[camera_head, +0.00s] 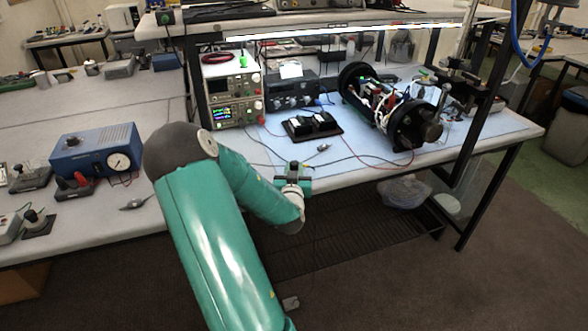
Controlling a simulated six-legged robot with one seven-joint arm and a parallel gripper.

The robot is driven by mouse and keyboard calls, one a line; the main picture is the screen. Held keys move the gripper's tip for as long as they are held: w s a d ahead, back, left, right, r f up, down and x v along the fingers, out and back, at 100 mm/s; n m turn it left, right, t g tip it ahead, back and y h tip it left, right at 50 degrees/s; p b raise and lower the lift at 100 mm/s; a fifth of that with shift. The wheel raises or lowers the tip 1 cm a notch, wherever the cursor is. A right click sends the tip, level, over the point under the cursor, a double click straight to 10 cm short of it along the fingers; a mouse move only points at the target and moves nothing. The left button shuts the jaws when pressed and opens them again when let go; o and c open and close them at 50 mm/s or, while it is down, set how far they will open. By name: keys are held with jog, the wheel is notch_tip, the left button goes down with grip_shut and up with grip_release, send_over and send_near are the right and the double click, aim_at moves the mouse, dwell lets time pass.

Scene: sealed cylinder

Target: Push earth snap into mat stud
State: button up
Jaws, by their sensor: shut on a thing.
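The light blue mat (366,157) covers the right part of the bench top. My gripper (293,168) is at the mat's front left edge in the picture, its jaws shut. It is small here, and its fingers hide most of what they hold, which I take to be the earth snap. Thin dark leads run over the mat close to the gripper. I cannot make out the mat stud, nor tell whether the snap touches it.
A black twin-topped device (312,125) lies on the mat behind my gripper. An opened cylinder (390,107) stands to the right, bench instruments (233,92) behind. A blue gauge box (96,150) is at left. A small grey tool (136,204) lies near the front edge.

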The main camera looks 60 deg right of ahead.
jog(key=shift+f, duration=0.3)
jog(key=o, duration=1.1)
jog(key=shift+c, duration=0.2)
jog(key=shift+a, duration=0.1)
